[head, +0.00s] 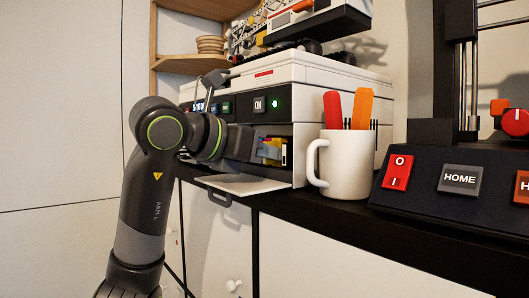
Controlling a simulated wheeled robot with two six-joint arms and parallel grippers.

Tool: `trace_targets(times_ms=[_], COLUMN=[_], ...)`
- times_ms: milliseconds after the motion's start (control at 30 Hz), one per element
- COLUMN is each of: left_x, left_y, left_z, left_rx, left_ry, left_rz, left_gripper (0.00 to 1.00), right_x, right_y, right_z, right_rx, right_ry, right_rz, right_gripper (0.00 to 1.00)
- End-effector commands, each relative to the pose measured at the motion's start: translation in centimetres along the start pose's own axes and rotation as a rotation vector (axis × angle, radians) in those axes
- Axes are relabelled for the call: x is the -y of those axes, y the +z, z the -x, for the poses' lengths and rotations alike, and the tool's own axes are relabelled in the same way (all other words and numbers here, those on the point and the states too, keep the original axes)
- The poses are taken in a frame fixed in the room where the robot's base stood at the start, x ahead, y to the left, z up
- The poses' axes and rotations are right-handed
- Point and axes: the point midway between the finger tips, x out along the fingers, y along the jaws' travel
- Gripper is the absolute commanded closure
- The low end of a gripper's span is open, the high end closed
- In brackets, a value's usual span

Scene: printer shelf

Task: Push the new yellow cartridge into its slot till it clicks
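The white printer (345,75) stands on the dark shelf, with its front flap (245,184) folded down. In the open bay, a yellow cartridge (268,149) shows near the right side, with blue and dark parts around it. I cannot tell how deep it sits in its slot. My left gripper (244,142) reaches into the bay from the left, right beside the cartridge. Its fingertips are dark and partly hidden, so I cannot tell whether it touches or grips the cartridge. My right gripper is out of view.
A white mug (347,165) with red and orange-handled tools stands close to the right of the bay. A black control panel (455,190) with a HOME button is further right. The printer's green light (274,104) is lit. The shelf's front edge runs below.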

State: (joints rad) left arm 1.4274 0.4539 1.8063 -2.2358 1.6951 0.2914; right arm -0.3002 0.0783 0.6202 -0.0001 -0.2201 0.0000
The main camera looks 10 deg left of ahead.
Motion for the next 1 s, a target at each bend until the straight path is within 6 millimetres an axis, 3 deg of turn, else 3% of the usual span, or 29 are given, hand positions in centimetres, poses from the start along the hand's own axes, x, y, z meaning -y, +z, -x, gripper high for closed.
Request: trace_targets(times_ms=[100,133,300,633,1000], left_x=[0.0,0.0,0.0,-0.1,-0.1], left_y=[0.1,0.1,0.1,-0.1,-0.2], left_z=[-0.3,-0.3,-0.2,0.8,7.9], left_rx=[-0.001,0.0,0.0,0.002,0.005], left_ry=[-0.001,0.0,0.0,0.004,0.009], left_rz=[0.0,0.0,0.0,-0.002,-0.005], left_gripper=[1.0,0.75,0.56,0.56,0.54], right_x=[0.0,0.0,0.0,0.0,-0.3], right_y=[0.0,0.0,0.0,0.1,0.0], right_z=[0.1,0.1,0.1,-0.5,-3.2], right_rx=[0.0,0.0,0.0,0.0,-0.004], right_ry=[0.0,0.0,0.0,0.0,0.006], right_rz=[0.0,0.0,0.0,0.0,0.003], right_gripper=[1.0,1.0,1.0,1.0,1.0])
